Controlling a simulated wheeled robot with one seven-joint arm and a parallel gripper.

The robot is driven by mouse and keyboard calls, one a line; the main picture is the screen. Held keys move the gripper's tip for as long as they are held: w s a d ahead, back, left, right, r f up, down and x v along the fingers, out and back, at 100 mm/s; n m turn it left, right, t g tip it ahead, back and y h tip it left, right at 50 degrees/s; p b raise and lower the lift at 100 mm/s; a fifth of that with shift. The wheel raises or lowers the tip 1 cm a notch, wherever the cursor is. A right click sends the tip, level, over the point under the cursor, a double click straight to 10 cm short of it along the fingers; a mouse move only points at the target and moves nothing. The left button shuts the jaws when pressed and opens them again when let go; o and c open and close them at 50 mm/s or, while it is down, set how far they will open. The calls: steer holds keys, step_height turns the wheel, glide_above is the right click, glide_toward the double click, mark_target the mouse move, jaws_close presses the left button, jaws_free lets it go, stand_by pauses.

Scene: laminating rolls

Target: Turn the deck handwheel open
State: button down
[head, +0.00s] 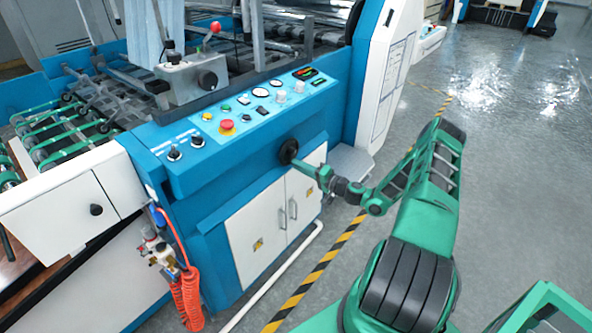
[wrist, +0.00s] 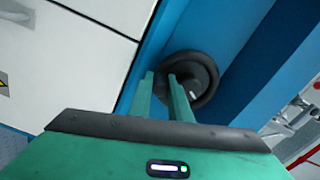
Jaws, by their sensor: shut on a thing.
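The black round handwheel (head: 288,151) sits on the blue front face of the machine, above the white cabinet doors. In the wrist view the handwheel (wrist: 205,78) shows a thick dark rim and a lighter hub. My gripper (head: 298,161) reaches it from the lower right in the head view. In the wrist view my gripper's two green fingers (wrist: 172,82) are at the wheel's near left part and shut on its rim. The fingertips hide part of the rim.
The control panel (head: 262,100) with a red emergency button (head: 227,125) lies above the wheel. White cabinet doors (head: 290,205) are below. A coiled orange hose (head: 186,300) hangs at the left. Open grey floor (head: 500,180) lies to the right, beyond a yellow-black stripe (head: 335,250).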

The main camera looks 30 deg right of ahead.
steer(key=shift+w+d+n, duration=0.1)
steer(key=shift+d+n, duration=0.35)
steer(key=shift+n, duration=0.55)
steer(key=shift+w+d+n, duration=0.1)
steer(key=shift+d+n, duration=0.35)
steer(key=shift+n, duration=0.55)
steer(key=c, duration=1.9)
jaws_free()
steer(key=shift+w+r, duration=0.1)
steer(key=v, duration=1)
steer(key=shift+s+d, duration=0.2)
steer(key=shift+s, duration=0.15)
